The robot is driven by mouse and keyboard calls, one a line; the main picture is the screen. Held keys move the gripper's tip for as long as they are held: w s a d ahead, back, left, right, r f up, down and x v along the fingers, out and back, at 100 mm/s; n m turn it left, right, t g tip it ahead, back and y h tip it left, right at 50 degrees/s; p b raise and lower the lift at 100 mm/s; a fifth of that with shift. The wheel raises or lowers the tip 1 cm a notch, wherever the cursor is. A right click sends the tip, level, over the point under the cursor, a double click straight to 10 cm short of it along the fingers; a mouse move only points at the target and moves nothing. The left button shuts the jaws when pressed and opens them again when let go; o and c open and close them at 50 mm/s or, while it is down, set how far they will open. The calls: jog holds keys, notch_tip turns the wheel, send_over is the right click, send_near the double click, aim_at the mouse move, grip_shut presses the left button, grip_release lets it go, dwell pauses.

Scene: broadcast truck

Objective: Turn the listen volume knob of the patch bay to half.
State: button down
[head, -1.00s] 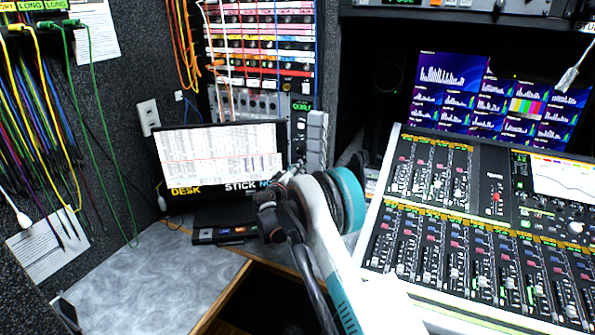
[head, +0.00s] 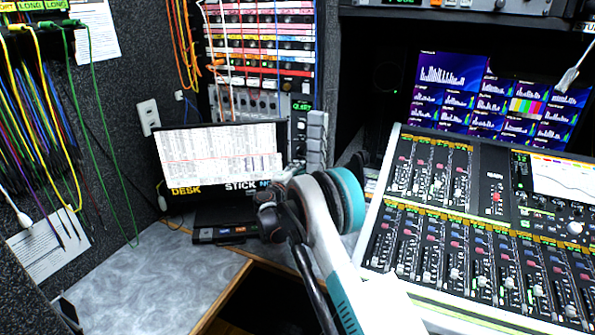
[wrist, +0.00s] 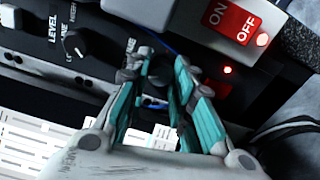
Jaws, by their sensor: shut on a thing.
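The patch bay's black panel (wrist: 105,22) fills the upper part of the wrist view, with a dark knob (wrist: 75,43) beside the lettering LEVEL. My gripper (wrist: 163,68) has its teal fingers against the panel to the right of that knob. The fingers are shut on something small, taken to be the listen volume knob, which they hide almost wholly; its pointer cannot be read. In the head view my arm reaches to the panel behind the screen's right edge, and my fingertips are hidden there.
A red ON/OFF switch (wrist: 229,22) and a red light (wrist: 228,70) are close to the fingers. In the head view a screen (head: 218,156) stands left of my arm, the mixing console (head: 480,215) lies right, and patch cords (head: 50,130) hang at far left.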

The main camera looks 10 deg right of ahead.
jog(key=shift+f+n, duration=0.1)
jog(key=shift+n, duration=1.8)
jog(key=c, duration=1.7)
grip_release()
jog(key=shift+o, duration=0.2)
jog(key=shift+s+a, duration=0.1)
jog(key=shift+a, duration=0.05)
jog(key=v, duration=1.1)
jog(key=shift+s+a, duration=0.2)
jog(key=shift+s, duration=0.15)
